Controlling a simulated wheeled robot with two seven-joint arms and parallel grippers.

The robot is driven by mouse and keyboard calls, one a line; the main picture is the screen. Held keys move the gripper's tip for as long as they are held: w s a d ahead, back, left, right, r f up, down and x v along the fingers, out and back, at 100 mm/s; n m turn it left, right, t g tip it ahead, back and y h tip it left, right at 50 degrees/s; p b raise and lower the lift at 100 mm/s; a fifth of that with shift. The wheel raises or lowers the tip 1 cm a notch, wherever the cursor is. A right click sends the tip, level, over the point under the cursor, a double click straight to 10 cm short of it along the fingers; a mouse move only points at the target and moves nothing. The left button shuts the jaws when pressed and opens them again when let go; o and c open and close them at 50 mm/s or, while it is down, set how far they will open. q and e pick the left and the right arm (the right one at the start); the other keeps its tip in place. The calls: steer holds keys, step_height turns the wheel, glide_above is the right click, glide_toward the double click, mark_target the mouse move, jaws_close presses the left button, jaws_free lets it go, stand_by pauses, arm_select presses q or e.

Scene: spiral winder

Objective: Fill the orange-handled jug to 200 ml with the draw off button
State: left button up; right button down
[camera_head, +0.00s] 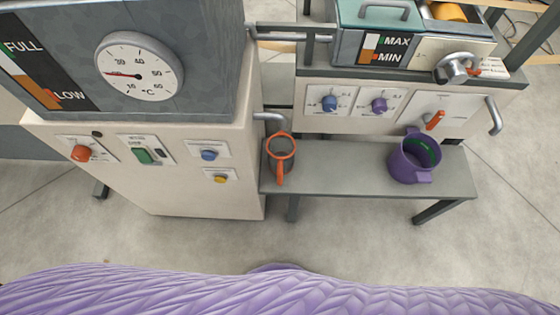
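The orange-handled jug (281,157) stands upright at the left end of a low grey bench, a dark cup with an orange rim and handle. A bent metal spout (270,118) from the left cabinet ends just above it. No liquid level can be made out in the jug. The left cabinet's front has a blue button (209,155), a yellow button (220,179), a green switch (142,155) and an orange knob (82,153). Their labels are too small to read, so I cannot tell which is the draw off button. Neither gripper is in view.
A purple jug (415,159) stands on the bench (340,170) at the right, below the right cabinet's orange lever (435,120). That cabinet has a blue knob (330,103) and a purple knob (379,105). A round gauge (138,72) tops the left cabinet. The floor in front is clear.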

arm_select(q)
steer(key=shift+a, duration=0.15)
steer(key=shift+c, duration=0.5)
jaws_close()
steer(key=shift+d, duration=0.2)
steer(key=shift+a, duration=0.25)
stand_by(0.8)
